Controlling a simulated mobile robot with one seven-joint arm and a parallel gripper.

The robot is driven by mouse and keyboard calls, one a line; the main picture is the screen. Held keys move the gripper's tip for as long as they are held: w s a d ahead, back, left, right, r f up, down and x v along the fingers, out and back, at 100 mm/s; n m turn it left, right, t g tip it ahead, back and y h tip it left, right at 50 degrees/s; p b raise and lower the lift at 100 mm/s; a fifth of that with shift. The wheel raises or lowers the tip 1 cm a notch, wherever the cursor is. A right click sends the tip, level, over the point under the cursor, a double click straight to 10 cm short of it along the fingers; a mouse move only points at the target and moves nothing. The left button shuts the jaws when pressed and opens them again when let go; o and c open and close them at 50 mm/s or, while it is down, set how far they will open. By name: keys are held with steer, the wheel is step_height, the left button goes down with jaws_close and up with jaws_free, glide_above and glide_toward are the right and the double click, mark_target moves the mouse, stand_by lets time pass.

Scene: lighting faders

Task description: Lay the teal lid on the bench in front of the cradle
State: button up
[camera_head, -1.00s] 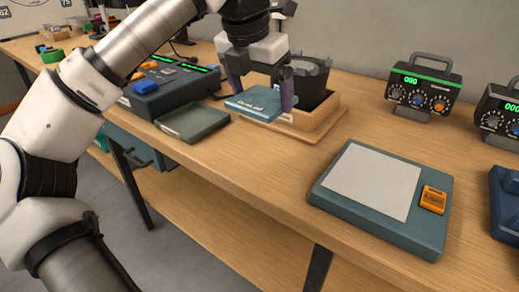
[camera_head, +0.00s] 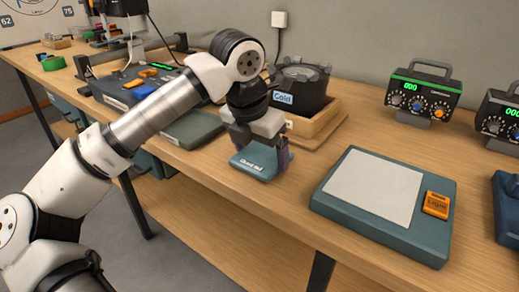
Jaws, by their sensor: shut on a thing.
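The teal lid (camera_head: 254,163) is a flat square plate with white lettering, in the head view just left of the middle. My gripper (camera_head: 261,152) is shut on it, a finger at each side. The lid is at or just above the bench (camera_head: 215,178); I cannot tell whether it touches. It is in front of the wooden cradle (camera_head: 321,122), which holds a dark round pot (camera_head: 300,92) with a "Cold" label.
A grey-green slab (camera_head: 195,128) lies left of the lid, partly behind my arm. A flat scale-like pad (camera_head: 375,186) with an orange block (camera_head: 436,204) stands to the right. Meters (camera_head: 423,93) stand at the back right. The front bench edge is close to the lid.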

steer(key=shift+f, duration=0.1)
steer(key=o, duration=0.8)
steer(key=shift+c, duration=0.2)
steer(key=p+v, duration=0.1)
steer(key=v, duration=1.1)
